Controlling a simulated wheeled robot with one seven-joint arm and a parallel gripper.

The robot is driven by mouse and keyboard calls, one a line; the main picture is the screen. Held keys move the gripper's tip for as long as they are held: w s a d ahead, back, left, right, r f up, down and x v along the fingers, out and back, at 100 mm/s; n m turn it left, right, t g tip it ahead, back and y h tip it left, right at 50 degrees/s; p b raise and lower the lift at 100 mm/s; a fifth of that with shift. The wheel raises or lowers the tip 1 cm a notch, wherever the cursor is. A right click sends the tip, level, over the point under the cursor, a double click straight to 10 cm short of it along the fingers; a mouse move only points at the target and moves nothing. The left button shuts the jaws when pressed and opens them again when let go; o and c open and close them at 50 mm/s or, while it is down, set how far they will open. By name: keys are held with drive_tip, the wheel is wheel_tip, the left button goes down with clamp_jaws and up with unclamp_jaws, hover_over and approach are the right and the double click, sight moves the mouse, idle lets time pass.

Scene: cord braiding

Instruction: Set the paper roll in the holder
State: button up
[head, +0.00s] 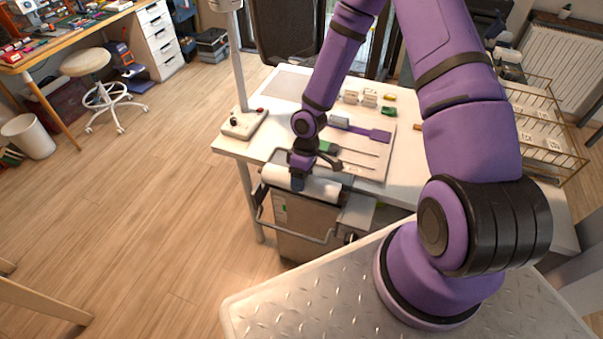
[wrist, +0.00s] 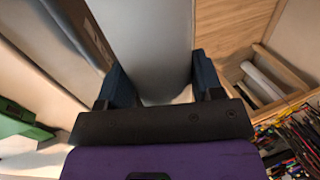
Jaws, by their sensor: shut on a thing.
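The white paper roll (head: 315,187) lies level at the table's front edge in the head view. My gripper (head: 299,181) reaches down onto it from above, nearer its left end. In the wrist view, the dark blue fingers of my gripper (wrist: 162,82) are on either side of the pale roll (wrist: 150,35) and shut on it. A metal bar frame (head: 289,235), which looks like the holder, is in front of a grey cabinet just below the roll. I cannot tell whether the roll rests in it or hangs just above.
The white table (head: 230,144) carries a lamp base (head: 244,124) at left and a board with tools, including a purple one (head: 372,133). A wire rack (head: 545,140) stands at right. Open wooden floor lies to the left.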

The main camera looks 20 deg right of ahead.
drive_tip(key=shift+f, duration=2.95)
drive_tip(key=shift+w+d, duration=0.1)
drive_tip(key=shift+d, duration=0.05)
drive_tip(key=o, duration=1)
drive_tip(key=shift+o, duration=0.2)
